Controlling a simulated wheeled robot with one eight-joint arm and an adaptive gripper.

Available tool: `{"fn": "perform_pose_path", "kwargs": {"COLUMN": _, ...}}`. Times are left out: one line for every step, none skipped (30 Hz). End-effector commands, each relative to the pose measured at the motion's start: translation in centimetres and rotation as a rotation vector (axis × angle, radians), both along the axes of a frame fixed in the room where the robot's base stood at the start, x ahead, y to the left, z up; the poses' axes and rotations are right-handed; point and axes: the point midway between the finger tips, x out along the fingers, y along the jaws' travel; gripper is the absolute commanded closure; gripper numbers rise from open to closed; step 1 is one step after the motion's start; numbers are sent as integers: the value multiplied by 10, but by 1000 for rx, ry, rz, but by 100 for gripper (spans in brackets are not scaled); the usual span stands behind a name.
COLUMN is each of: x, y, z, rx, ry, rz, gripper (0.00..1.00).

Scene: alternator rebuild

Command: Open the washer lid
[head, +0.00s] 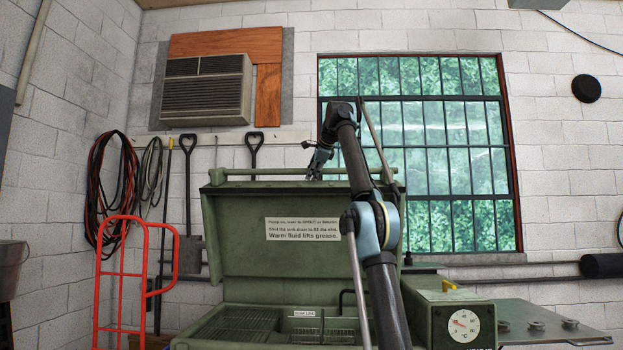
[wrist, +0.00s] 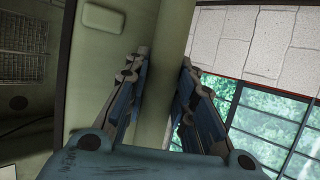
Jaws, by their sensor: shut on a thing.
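The green washer lid (head: 235,258) stands raised and nearly upright at the back of the parts washer, with its label facing me. A green handle bar (head: 262,171) runs along the lid's top edge. My gripper (head: 313,176) is at that bar, near its middle. In the wrist view, my gripper (wrist: 163,66) has a finger on each side of the handle bar (wrist: 173,30) and is shut on it. The open washer basin (head: 190,344) shows below the lid, with dark grates inside.
A green control box (head: 448,318) with a temperature dial stands right of the basin. A metal side shelf (head: 545,334) holds several small round parts. A red hand truck (head: 122,280) stands at left. A barred window (head: 430,150) is behind my arm.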

Motion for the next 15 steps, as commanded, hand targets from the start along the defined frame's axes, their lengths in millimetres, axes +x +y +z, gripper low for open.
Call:
{"fn": "perform_pose_path", "kwargs": {"x": 0, "y": -2, "z": 0, "rx": -3, "ry": 0, "rz": -2, "gripper": 100}}
{"fn": "perform_pose_path", "kwargs": {"x": 0, "y": -1, "z": 0, "rx": -4, "ry": 0, "rz": -2, "gripper": 100}}
{"fn": "perform_pose_path", "kwargs": {"x": 0, "y": 0, "z": 0, "rx": -3, "ry": 0, "rz": -1, "gripper": 68}}
{"fn": "perform_pose_path", "kwargs": {"x": 0, "y": 1, "z": 0, "rx": -4, "ry": 0, "rz": 1, "gripper": 61}}
{"fn": "perform_pose_path", "kwargs": {"x": 0, "y": 2, "z": 0, "rx": -3, "ry": 0, "rz": 1, "gripper": 55}}
{"fn": "perform_pose_path", "kwargs": {"x": 0, "y": 3, "z": 0, "rx": -3, "ry": 0, "rz": 3, "gripper": 55}}
{"fn": "perform_pose_path", "kwargs": {"x": -1, "y": 4, "z": 0, "rx": -3, "ry": 1, "rz": 4, "gripper": 55}}
{"fn": "perform_pose_path", "kwargs": {"x": -1, "y": 5, "z": 0, "rx": -3, "ry": 0, "rz": 5, "gripper": 55}}
{"fn": "perform_pose_path", "kwargs": {"x": -1, "y": 6, "z": 0, "rx": -2, "ry": 0, "rz": 6, "gripper": 55}}
{"fn": "perform_pose_path", "kwargs": {"x": -1, "y": 6, "z": 0, "rx": -1, "ry": 0, "rz": 7, "gripper": 55}}
{"fn": "perform_pose_path", "kwargs": {"x": -1, "y": 7, "z": 0, "rx": -1, "ry": 0, "rz": 7, "gripper": 55}}
{"fn": "perform_pose_path", "kwargs": {"x": -1, "y": 7, "z": 0, "rx": -1, "ry": 0, "rz": 8, "gripper": 55}}
{"fn": "perform_pose_path", "kwargs": {"x": -1, "y": 7, "z": 0, "rx": -1, "ry": 0, "rz": 8, "gripper": 55}}
{"fn": "perform_pose_path", "kwargs": {"x": -2, "y": 8, "z": 0, "rx": -1, "ry": 0, "rz": 9, "gripper": 55}}
{"fn": "perform_pose_path", "kwargs": {"x": -2, "y": 8, "z": 0, "rx": -1, "ry": 1, "rz": 9, "gripper": 55}}
